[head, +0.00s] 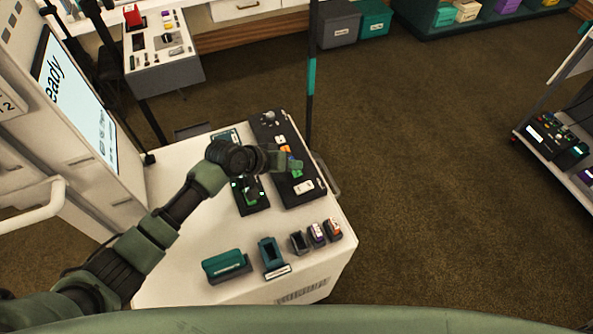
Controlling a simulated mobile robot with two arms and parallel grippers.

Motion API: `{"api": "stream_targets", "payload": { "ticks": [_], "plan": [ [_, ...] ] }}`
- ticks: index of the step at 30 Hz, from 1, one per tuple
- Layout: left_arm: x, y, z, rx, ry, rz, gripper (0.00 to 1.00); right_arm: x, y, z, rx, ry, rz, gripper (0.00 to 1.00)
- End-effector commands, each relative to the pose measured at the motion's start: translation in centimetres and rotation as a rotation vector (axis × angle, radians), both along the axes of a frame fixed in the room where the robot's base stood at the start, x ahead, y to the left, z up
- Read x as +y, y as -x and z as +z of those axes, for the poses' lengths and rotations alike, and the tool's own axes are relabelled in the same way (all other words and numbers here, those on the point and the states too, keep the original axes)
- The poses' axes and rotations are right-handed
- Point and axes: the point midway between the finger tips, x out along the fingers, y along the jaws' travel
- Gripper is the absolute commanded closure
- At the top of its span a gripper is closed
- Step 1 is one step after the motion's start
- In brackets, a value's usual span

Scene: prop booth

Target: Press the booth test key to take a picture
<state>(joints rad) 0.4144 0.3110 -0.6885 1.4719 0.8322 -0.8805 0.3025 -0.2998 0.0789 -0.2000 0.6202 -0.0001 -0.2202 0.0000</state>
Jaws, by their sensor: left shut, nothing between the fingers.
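I cannot tell which of these is the booth test key. My left gripper (295,166) is shut and empty over the middle of the panel. It hides part of the panel, and I cannot tell whether its tips touch a key. A booth screen (75,95) at the left shows large text ending in "eady". My right gripper is not in view.
A smaller black device (250,205) lies left of the panel. A teal box (226,265), a teal holder (271,256) and small cartridges (317,234) line the cart's front. A dark pole (311,85) rises behind the panel. Open carpet lies to the right.

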Motion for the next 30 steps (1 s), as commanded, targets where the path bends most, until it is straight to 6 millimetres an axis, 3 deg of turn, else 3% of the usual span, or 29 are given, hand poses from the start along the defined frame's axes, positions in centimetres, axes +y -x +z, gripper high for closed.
{"api": "stream_targets", "payload": {
  "ticks": [30],
  "plan": [
    [-0.02,0.01,-0.98,0.0,0.0,0.0,1.0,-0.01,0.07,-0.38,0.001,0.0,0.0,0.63]
  ]
}}
